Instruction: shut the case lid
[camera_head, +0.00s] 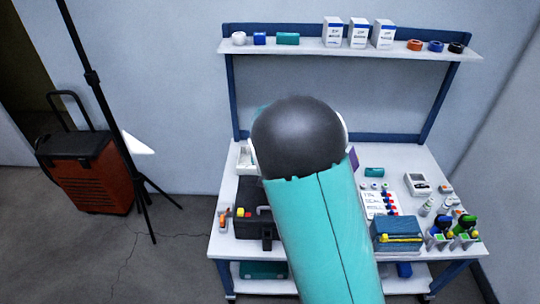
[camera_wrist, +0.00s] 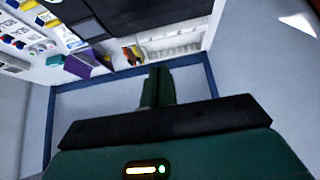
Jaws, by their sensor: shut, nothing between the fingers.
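A black case (camera_head: 249,223) stands on the left part of the workbench in the head view, partly hidden behind my arm. Small red and yellow things show at its top. I cannot tell how its lid stands. In the wrist view a dark, flat-sided shape (camera_wrist: 92,22), probably part of the case, is at the upper left. My gripper (camera_wrist: 158,75) is shut and empty in the wrist view, apart from the things on the bench. The head view hides it behind my arm.
The workbench (camera_head: 222,246) also holds a blue box (camera_head: 397,236) with a yellow strip, a white sheet with coloured pieces (camera_head: 378,203) and several small bottles at right. A shelf (camera_head: 300,50) with boxes and tape rolls runs above. A tripod (camera_head: 120,130) and an orange case (camera_head: 90,175) stand left.

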